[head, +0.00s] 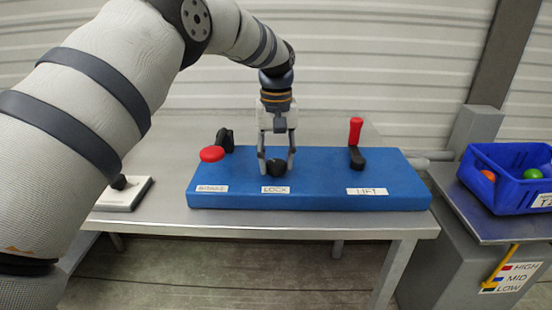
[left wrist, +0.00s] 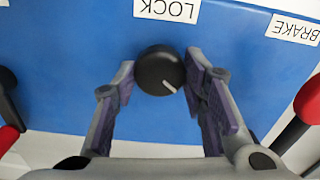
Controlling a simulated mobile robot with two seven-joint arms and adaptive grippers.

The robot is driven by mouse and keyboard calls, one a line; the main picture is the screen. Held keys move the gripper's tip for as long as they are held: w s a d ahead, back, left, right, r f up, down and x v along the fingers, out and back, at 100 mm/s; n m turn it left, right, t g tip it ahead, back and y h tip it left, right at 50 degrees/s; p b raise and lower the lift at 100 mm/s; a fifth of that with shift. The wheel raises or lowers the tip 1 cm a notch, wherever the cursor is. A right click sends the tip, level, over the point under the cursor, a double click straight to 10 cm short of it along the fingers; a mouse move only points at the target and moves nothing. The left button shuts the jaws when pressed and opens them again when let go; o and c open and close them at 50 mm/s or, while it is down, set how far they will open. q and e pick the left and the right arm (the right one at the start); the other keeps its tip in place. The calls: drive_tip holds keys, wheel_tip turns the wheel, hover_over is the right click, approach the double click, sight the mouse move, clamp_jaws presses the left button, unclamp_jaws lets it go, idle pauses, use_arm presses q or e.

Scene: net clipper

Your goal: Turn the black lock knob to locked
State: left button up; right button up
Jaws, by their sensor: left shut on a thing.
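The black lock knob (head: 277,168) stands on the blue panel (head: 330,203), just behind the LOCK label (head: 275,190). My left gripper (head: 276,162) points down over it, with one finger on each side. In the left wrist view the round knob (left wrist: 158,72) sits between the fingertips of my left gripper (left wrist: 162,78), which is shut on it. A white pointer line on the knob's face points to the lower right in that view, away from the LOCK label (left wrist: 166,10). My right gripper is not in view.
A red-topped brake control (head: 212,154) is left of the knob, and a red-handled lift lever (head: 355,132) is to the right. A blue crate (head: 500,195) with coloured balls stands far right, above a yellow pointer (head: 503,268).

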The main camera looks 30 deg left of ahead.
sight(276, 162)
use_arm(q)
drive_tip(key=m, duration=0.5)
drive_tip(key=shift+f, duration=0.1)
drive_tip(key=shift+m, duration=2.5)
drive_tip(key=o, duration=1.2)
drive_tip(key=shift+c, duration=0.2)
wheel_tip(276, 162, up, 12)
